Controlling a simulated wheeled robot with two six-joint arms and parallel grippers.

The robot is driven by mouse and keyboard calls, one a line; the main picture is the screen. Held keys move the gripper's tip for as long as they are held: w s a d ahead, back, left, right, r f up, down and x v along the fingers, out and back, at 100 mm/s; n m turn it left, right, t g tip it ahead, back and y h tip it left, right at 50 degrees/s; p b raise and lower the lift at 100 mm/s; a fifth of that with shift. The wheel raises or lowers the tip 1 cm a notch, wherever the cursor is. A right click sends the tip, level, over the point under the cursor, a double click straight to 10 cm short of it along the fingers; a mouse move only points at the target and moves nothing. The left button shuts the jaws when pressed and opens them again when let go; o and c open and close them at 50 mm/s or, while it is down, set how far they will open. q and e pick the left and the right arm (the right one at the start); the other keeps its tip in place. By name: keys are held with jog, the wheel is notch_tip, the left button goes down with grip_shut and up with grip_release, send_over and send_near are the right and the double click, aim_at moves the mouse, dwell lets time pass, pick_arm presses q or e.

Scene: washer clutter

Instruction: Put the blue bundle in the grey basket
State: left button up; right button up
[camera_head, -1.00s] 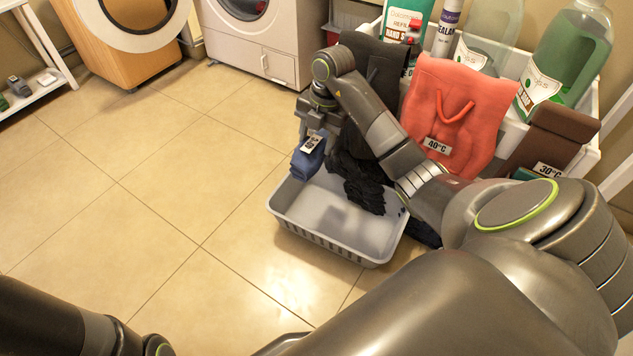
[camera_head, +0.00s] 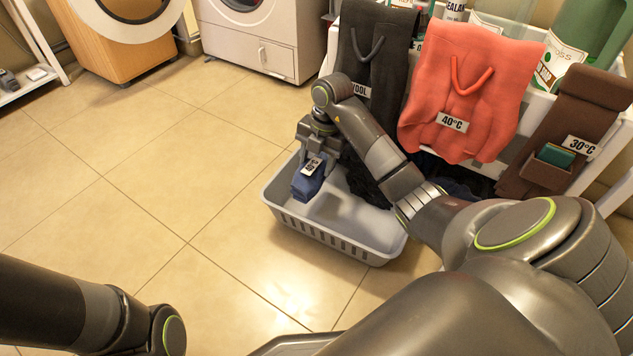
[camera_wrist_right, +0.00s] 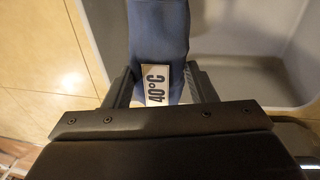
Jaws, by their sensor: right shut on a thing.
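The blue bundle (camera_head: 307,186), with a white 40°C tag, is held in my right gripper (camera_head: 317,160). In the right wrist view the blue bundle (camera_wrist_right: 158,30) sits between the two fingers of the gripper (camera_wrist_right: 162,88), the tag facing the camera. The grey basket (camera_head: 335,243) stands on the floor. The bundle is at the basket's left end, overlapping its interior in the head view; I cannot tell whether it touches the bottom. The basket's pale inside (camera_wrist_right: 240,78) shows right of the bundle in the wrist view. My left gripper is out of view.
A white rack behind carries a black cloth (camera_head: 372,70), a red cloth (camera_head: 465,85) tagged 40°C and a brown cloth (camera_head: 570,115) tagged 30°C. Tiled floor (camera_head: 150,200) on the left is clear.

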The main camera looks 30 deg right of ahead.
jog(key=shift+f+b, duration=1.65)
jog(key=shift+f, duration=0.7)
jog(key=shift+f, duration=0.1)
jog(key=shift+f+p, duration=0.3)
jog(key=shift+f, duration=0.1)
jog(key=o, duration=1.1)
jog(key=shift+c, duration=0.2)
